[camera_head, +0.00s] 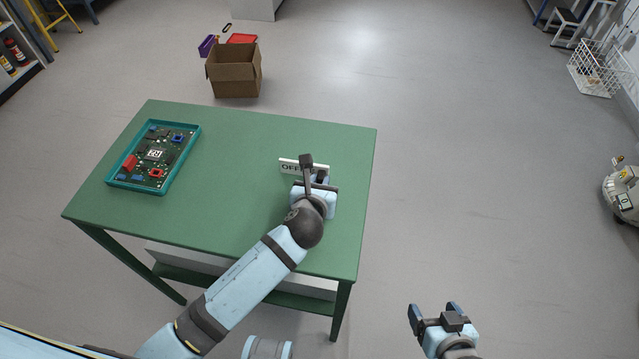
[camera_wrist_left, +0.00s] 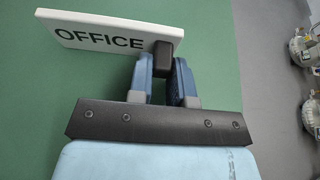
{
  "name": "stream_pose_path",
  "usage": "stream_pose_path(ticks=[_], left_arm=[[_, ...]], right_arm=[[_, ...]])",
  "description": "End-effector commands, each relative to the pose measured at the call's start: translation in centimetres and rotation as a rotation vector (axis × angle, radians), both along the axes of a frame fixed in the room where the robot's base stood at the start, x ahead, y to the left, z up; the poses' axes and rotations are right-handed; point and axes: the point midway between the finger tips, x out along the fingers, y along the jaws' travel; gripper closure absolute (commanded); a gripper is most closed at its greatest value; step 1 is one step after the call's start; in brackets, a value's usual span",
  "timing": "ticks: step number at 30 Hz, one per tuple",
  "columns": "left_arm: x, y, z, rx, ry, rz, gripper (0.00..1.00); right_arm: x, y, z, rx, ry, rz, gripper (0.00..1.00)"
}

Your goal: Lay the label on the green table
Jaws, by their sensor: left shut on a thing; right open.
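The label (camera_head: 289,166) is a white plate reading OFFICE, over the right part of the green table (camera_head: 235,205). It also shows in the left wrist view (camera_wrist_left: 84,36), with a dark block (camera_wrist_left: 163,58) at its right end. My left gripper (camera_head: 318,179) is shut on the label by this block, which sits between the blue fingers (camera_wrist_left: 162,80). The label seems tilted on edge, its lettering facing me. I cannot tell whether it touches the tabletop. My left wrist partly hides its right end in the head view. My right gripper (camera_head: 434,312) is open and empty, beyond the table's right side.
A teal tray (camera_head: 194,137) with a circuit board (camera_head: 153,157) lies on the left of the table. The tabletop between tray and label is clear. A cardboard box (camera_head: 236,80) stands on the floor behind. A white wire basket (camera_head: 597,70) is far right.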

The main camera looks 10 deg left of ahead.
Motion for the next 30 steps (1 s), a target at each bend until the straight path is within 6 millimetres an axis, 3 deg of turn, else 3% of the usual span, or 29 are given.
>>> stream_pose_path(ticks=[6,7,9,10,20,30], left_arm=[[0.0,0.0,-0.2,0.001,0.0,0.0,1.0],[0.0,0.0,-0.2,0.001,0.0,0.0,0.75],[0.0,0.0,-0.2,0.0,0.0,0.0,0.59],[0.0,0.0,-0.2,0.0,0.0,0.0,0.56],[-0.2,0.0,0.2,0.0,0.0,-0.001,0.56],[-6.0,0.0,2.7,0.0,0.0,-0.002,0.56]], right_arm=[[0.1,0.0,0.3,0.0,-0.005,0.0,0.2],[0.1,0.0,0.3,0.0,-0.005,0.0,0.2],[0.1,0.0,0.2,0.0,-0.005,-0.001,0.2],[0.1,0.0,0.2,0.0,-0.005,-0.001,0.2],[0.0,-0.3,0.1,-0.006,-0.006,0.002,0.2],[0.0,-0.4,0.9,-0.013,-0.014,0.004,0.2]])
